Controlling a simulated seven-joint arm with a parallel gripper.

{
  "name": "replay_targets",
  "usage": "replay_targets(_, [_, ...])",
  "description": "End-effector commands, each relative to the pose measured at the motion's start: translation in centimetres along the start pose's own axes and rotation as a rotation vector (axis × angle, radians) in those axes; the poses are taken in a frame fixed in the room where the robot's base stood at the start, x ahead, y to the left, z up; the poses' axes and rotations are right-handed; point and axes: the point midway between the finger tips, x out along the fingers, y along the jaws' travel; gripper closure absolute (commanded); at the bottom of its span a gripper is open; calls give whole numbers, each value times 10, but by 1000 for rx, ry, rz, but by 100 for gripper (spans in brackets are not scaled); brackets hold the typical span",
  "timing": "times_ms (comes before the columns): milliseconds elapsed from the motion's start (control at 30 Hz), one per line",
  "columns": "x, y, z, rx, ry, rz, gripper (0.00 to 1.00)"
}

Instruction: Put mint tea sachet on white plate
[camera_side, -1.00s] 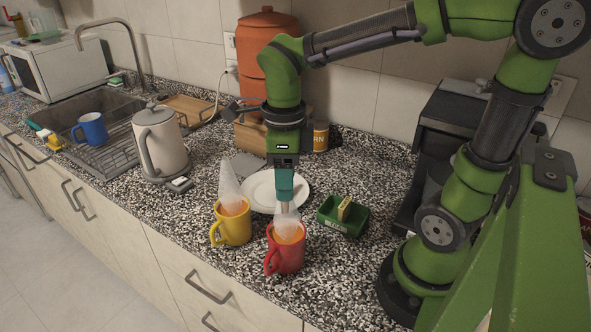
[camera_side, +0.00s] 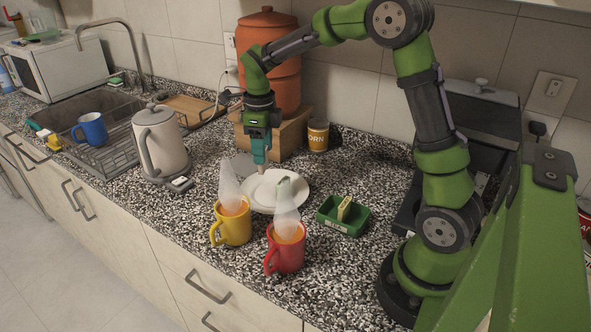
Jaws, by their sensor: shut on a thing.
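My gripper (camera_side: 261,168) points down over the back left part of the white plate (camera_side: 300,186). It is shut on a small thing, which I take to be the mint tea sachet. The thing is too small here to tell it from the teal lower end of the gripper. I cannot tell whether the tip touches the plate. The plate lies flat on the counter behind the two mugs. A pale plume above the red mug hides part of its front.
A yellow mug (camera_side: 233,228) and a red mug (camera_side: 286,256) stand in front of the plate. A green box (camera_side: 341,223) holding a yellowish packet (camera_side: 344,208) is on the right. A kettle (camera_side: 163,150) stands left. A wooden crate (camera_side: 288,138) is behind.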

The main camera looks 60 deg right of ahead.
Motion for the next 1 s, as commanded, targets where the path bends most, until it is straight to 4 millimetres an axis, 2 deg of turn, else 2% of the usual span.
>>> replay_targets(33, [4, -16, 4, 5, 0, 0, 76])
replay_targets(100, [2, -30, 8, -1, -2, 1, 76])
replay_targets(200, [-1, -38, 11, -14, -2, 2, 76])
replay_targets(267, [3, -39, 12, -23, 1, 3, 76])
replay_targets(500, [47, -38, 11, -35, 1, 6, 76])
replay_targets(667, [61, -38, 12, -35, 0, 4, 76])
replay_targets(833, [86, -38, 11, -34, 2, 6, 76])
replay_targets(1000, [96, -37, 12, -35, -2, 3, 76])
